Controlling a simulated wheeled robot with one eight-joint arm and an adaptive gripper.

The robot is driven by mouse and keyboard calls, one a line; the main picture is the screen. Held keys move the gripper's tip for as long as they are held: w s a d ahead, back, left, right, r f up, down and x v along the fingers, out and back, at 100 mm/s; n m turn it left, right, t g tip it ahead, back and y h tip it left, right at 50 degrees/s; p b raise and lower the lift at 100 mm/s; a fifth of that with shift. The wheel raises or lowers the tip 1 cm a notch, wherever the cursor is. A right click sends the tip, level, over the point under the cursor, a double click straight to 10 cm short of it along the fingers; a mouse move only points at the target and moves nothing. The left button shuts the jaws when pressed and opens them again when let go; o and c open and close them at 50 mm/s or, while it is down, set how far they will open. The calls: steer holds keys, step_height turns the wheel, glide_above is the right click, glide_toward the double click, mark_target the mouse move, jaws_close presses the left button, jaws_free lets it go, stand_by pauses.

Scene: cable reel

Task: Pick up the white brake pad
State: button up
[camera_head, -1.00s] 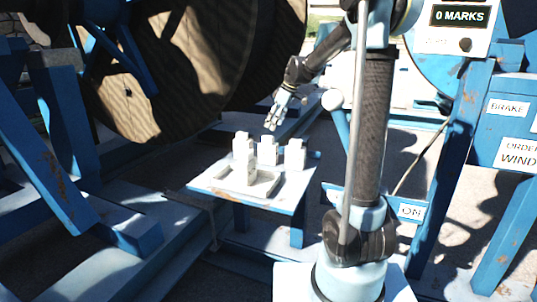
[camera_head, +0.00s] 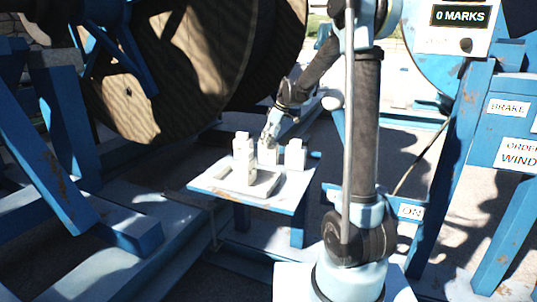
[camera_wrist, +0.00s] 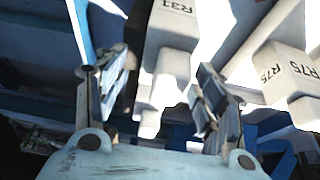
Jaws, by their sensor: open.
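Several white blocky pads stand upright on a small blue-legged table (camera_head: 210,188). One pad (camera_head: 243,160) stands at the left by a shallow grey tray (camera_head: 262,190), a middle pad (camera_head: 268,156) stands behind, and another pad (camera_head: 294,155) stands at the right. My gripper (camera_head: 270,137) is at the top of the middle pad in the head view. In the wrist view my gripper (camera_wrist: 160,78) is open, with a white pad marked R31 (camera_wrist: 172,40) between and beyond its fingers. A pad marked R75 (camera_wrist: 284,72) is to the right. Contact with the fingers cannot be told.
A large wooden cable reel (camera_head: 165,75) on blue framing stands behind and left of the table. A blue stand with BRAKE (camera_head: 508,108) and WIND signs is at the right. The neighbouring pads leave little room beside the gripper.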

steer(key=shift+c, duration=0.3)
steer(key=shift+s, duration=0.1)
jaws_close()
steer(key=shift+r, duration=0.1)
step_height(320, 180, up, 10)
steer(key=shift+f, duration=0.1)
steer(key=shift+r, duration=0.2)
stand_by(0.5)
steer(key=shift+r, duration=1.1)
